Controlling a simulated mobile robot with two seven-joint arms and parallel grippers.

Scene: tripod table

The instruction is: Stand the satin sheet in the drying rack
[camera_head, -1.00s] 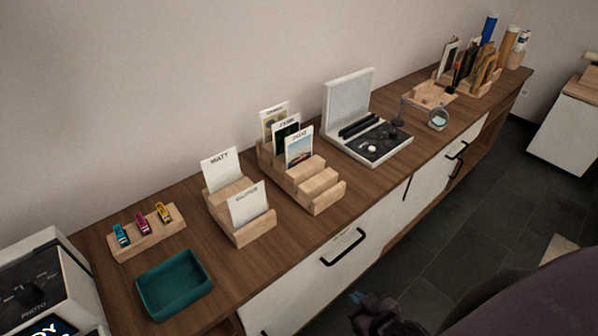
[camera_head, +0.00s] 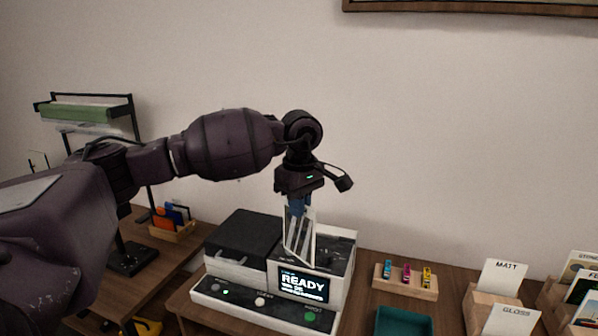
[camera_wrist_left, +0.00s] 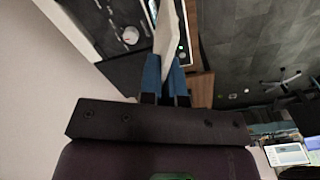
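My left gripper (camera_head: 298,207) points down above the printer and is shut on a thin pale sheet (camera_head: 300,243). In the left wrist view the blue fingers (camera_wrist_left: 165,80) close on this white sheet (camera_wrist_left: 169,35). No satin label is readable on it. I cannot tell whether its lower edge touches the printer. A wooden rack (camera_head: 488,300) at the right, apparently the drying rack, holds a MATT card (camera_head: 502,275) standing behind a GLOSS card (camera_head: 510,320). The gripper is well to the left of this rack. My right gripper is not in view.
The printer (camera_head: 240,288) shows READY on its screen (camera_head: 303,284). A wooden holder (camera_head: 408,288) with small coloured clips and a teal tray (camera_head: 403,322) lie between printer and rack. Another card rack (camera_head: 552,300) stands at the right edge. A black stand (camera_head: 130,258) is at the left.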

